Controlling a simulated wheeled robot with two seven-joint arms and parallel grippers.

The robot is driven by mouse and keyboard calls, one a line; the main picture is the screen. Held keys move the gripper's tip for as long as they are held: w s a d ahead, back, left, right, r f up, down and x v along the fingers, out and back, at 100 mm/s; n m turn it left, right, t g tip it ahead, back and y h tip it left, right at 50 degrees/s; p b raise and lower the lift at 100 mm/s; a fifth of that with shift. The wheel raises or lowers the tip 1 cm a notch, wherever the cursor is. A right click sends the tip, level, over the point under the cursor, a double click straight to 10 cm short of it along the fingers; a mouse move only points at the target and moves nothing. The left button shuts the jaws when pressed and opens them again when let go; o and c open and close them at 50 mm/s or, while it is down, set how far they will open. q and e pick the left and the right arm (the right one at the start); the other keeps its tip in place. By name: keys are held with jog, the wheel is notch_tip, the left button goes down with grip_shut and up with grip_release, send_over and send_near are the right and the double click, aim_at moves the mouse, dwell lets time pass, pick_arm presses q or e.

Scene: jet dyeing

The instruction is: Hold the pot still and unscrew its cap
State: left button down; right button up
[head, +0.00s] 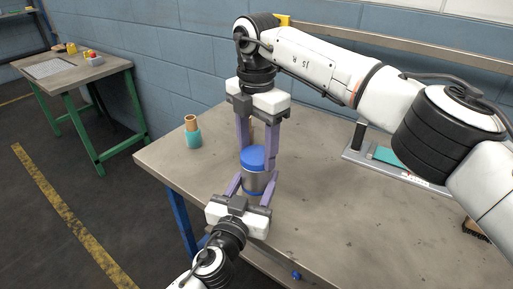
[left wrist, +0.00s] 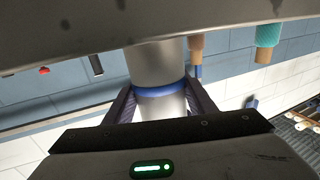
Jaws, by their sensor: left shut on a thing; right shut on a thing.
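The pot (head: 257,181) is a short grey metal cylinder standing upright near the table's front left edge. Its blue cap (head: 252,157) sits on top. My left gripper (head: 254,183) comes from the front and is shut on the pot's body, one finger on each side. In the left wrist view the pot (left wrist: 161,107) shows between the fingers, with a blue band around it. My right gripper (head: 257,160) points down from above and is shut on the cap, its fingers at either side. The right finger hides part of the cap and pot.
A brown tube with a teal wrap (head: 192,133) stands at the table's back left edge. A brown tube is partly hidden behind my right gripper. A grey stand with a teal piece (head: 385,155) is at the back right. The middle of the table (head: 330,205) is clear.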

jog(key=n, duration=0.8)
jog(key=shift+n, duration=0.4)
jog(key=n, duration=0.4)
jog(key=shift+n, duration=0.3)
jog(key=n, duration=0.8)
jog(key=shift+n, duration=0.3)
jog(key=n, duration=0.4)
jog(key=shift+r, duration=0.1)
jog(key=n, duration=0.7)
jog(key=shift+n, duration=0.3)
jog(key=shift+r, duration=0.2)
